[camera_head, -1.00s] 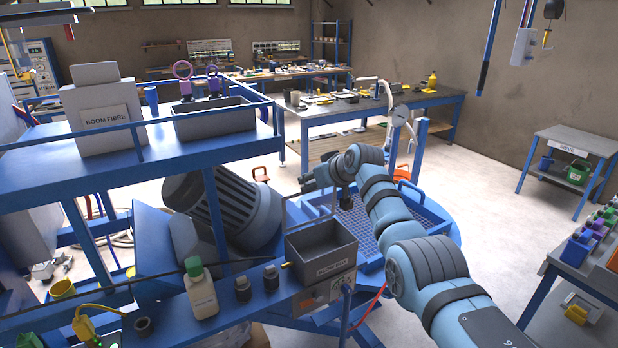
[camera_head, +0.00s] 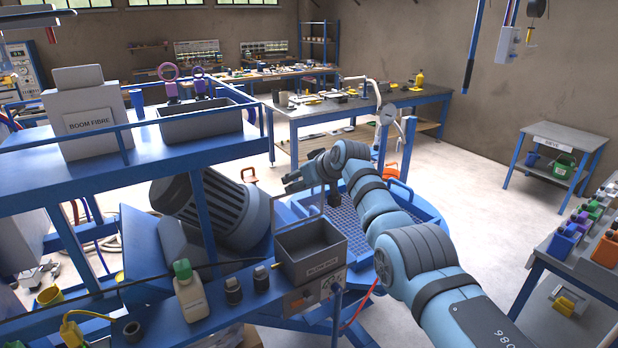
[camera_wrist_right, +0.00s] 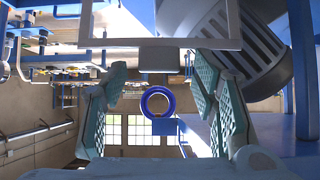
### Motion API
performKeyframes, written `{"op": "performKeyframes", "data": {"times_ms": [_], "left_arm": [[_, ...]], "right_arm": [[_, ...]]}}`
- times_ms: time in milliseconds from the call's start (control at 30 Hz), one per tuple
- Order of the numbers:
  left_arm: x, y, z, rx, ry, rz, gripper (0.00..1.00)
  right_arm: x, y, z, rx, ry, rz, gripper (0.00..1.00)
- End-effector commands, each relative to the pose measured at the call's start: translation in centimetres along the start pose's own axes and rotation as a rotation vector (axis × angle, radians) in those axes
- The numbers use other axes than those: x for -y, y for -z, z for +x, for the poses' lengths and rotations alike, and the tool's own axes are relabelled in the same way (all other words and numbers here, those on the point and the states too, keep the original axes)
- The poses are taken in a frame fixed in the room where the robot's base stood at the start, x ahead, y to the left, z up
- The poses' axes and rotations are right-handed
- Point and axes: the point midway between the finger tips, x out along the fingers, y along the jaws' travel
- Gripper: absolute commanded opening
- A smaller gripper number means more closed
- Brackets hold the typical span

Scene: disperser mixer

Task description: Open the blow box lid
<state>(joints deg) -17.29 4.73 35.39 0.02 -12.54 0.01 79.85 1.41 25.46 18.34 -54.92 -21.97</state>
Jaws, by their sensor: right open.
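A dark grey box (camera_head: 334,257) with a small label, too small to read surely, sits on the blue bench rail in the lower middle of the head view. My left gripper is not in view.
A slatted grey drum (camera_head: 238,207) lies just left of my right gripper; it also shows in the wrist view (camera_wrist_right: 238,40). A bottle (camera_head: 190,295) and two dark knobs stand left of the box. A blue grated basin (camera_head: 425,208) lies beyond my arm.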

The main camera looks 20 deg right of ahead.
Motion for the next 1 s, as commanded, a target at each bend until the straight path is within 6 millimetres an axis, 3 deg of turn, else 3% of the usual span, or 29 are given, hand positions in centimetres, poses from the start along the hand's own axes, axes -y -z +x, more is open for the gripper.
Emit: {"op": "performKeyframes", "data": {"times_ms": [233,500,600,1000], "left_arm": [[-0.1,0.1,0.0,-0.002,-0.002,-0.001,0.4],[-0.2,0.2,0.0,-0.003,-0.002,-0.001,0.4],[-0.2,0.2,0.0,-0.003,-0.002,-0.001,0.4],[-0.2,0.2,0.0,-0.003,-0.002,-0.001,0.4]], "right_arm": [[-0.1,-0.2,-2.4,-0.003,-0.003,0.0,0.53],[-0.2,-0.1,-9.5,-0.005,-0.005,0.0,0.53],[-0.2,-0.1,-11.2,-0.003,-0.003,0.001,0.53],[-0.1,-0.1,-12.1,-0.003,-0.002,0.001,0.53]]}}
